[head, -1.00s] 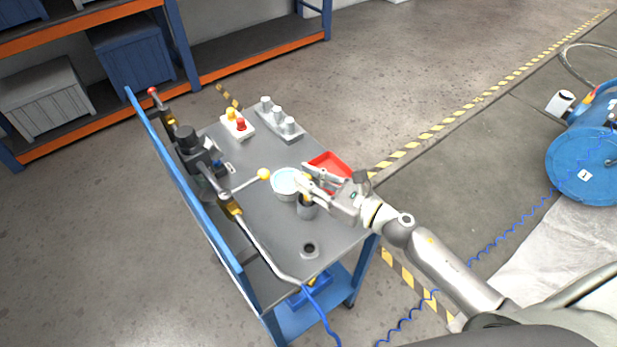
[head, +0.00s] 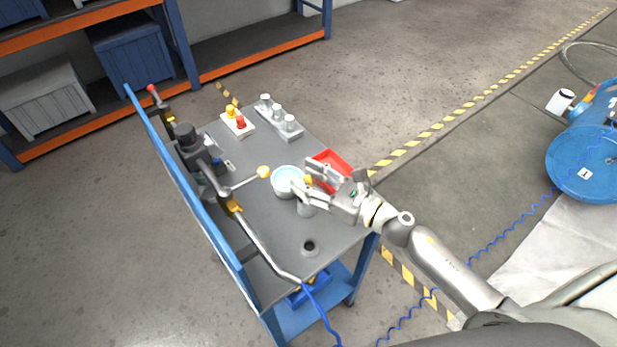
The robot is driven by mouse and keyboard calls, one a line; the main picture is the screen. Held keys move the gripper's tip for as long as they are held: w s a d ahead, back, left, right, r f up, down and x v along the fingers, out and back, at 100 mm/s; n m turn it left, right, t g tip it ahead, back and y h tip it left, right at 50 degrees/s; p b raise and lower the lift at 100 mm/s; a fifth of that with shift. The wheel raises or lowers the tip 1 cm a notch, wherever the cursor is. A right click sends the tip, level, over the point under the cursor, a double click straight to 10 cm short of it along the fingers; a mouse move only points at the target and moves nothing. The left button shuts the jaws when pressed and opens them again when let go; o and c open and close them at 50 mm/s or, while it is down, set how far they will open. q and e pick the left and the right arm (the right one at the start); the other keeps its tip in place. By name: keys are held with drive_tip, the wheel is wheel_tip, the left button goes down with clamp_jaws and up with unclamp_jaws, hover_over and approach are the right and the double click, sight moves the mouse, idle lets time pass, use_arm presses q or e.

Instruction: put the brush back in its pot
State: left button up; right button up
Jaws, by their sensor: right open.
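My right gripper (head: 309,182) is open over the right side of the bench. A small yellow part (head: 308,180), which looks like the top of the brush, shows between its fingers. The grey pot (head: 307,210) stands upright on the bench just below the fingers. The fingers cover the pot's mouth and most of the brush, so I cannot see clearly how the brush sits in it. My left gripper is not in view.
A yellow-knobbed valve lever (head: 263,172) reaches in from the left pipework.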

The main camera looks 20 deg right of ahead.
drive_tip(key=b+v, duration=0.4)
drive_tip(key=v, duration=0.6)
idle(0.6)
